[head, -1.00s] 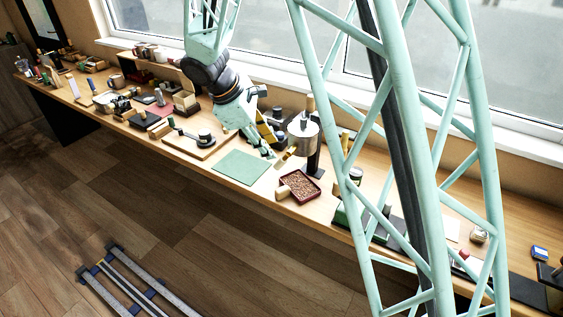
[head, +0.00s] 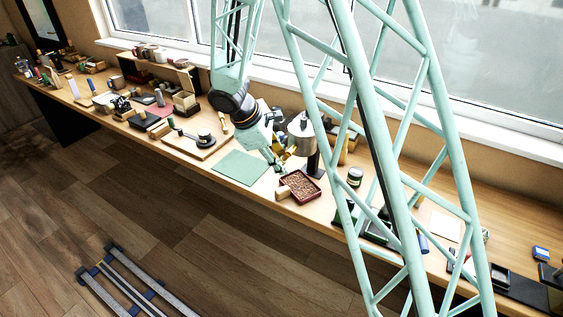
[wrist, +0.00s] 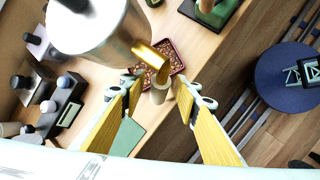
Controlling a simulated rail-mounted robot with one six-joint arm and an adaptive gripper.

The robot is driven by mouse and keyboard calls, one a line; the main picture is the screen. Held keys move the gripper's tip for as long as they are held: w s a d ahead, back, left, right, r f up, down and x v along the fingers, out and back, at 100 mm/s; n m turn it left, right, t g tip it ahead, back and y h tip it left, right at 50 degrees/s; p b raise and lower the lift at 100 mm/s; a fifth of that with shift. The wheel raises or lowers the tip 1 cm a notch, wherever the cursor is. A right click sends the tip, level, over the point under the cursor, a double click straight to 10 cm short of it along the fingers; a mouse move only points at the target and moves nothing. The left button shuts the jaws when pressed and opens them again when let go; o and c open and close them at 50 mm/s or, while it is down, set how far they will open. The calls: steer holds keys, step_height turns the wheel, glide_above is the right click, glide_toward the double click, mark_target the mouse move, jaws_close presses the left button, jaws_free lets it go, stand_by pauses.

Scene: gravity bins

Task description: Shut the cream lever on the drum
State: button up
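The drum (head: 301,126) is a silver cylinder on a dark stand at the back of the bench. It fills the upper left of the wrist view (wrist: 95,25), with a brass spout (wrist: 150,55) at its lower edge. My gripper (wrist: 157,84) is open, its yellow-padded fingers spread below the spout. In the head view my gripper (head: 279,158) is beside the drum's lower left. A cream-tan cylinder (wrist: 160,93) appears between the fingertips; I cannot tell whether it is the lever or the small block (head: 282,192) by the tray. No lever is clearly identifiable.
A dark red tray of brown pieces (head: 317,195) stands on the bench below the drum. A green mat (head: 240,167) lies left of it. A wooden board with a dark round piece (head: 203,139) is further left. A dark jar (head: 354,177) stands to the right.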

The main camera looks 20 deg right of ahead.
jaws_close()
stand_by(0.3)
